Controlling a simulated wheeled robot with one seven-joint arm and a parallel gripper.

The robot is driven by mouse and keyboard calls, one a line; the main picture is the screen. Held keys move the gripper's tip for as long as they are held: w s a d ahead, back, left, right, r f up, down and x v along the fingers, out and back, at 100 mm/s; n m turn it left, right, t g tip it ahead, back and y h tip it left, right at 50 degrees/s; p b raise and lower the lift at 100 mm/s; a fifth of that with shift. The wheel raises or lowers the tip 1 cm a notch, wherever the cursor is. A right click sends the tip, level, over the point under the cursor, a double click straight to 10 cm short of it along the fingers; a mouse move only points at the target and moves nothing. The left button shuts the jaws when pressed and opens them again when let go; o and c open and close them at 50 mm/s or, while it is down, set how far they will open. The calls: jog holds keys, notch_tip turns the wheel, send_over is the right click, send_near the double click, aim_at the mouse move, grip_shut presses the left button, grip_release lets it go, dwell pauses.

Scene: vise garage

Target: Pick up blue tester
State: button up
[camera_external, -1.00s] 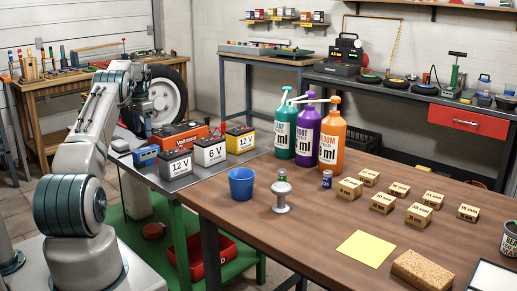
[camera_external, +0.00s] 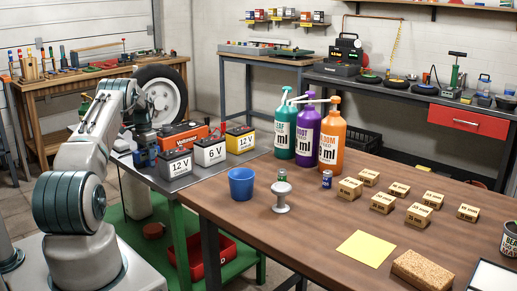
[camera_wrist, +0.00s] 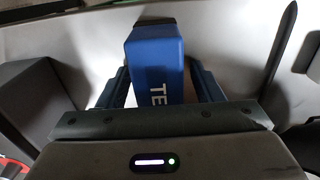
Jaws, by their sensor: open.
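The blue tester (camera_wrist: 155,62) shows in the wrist view as a blue block with white letters, of which "TE" is readable. It lies between the two fingers of my gripper (camera_wrist: 160,88), which are open on either side of it. In the external view my gripper (camera_external: 145,150) is low over the left end of the grey bench, at the tester (camera_external: 143,160). The tester is mostly hidden there by my gripper and arm. Whether the fingers touch it cannot be told.
Black 12 V (camera_external: 178,166), white 6 V (camera_external: 210,152) and yellow 12 V (camera_external: 240,140) batteries stand just right of the tester. An orange charger (camera_external: 186,134) is behind them. A blue cup (camera_external: 241,184) stands on the wooden table (camera_external: 300,235).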

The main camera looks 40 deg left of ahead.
jog(key=c, duration=1.2)
jog(key=shift+o, duration=0.2)
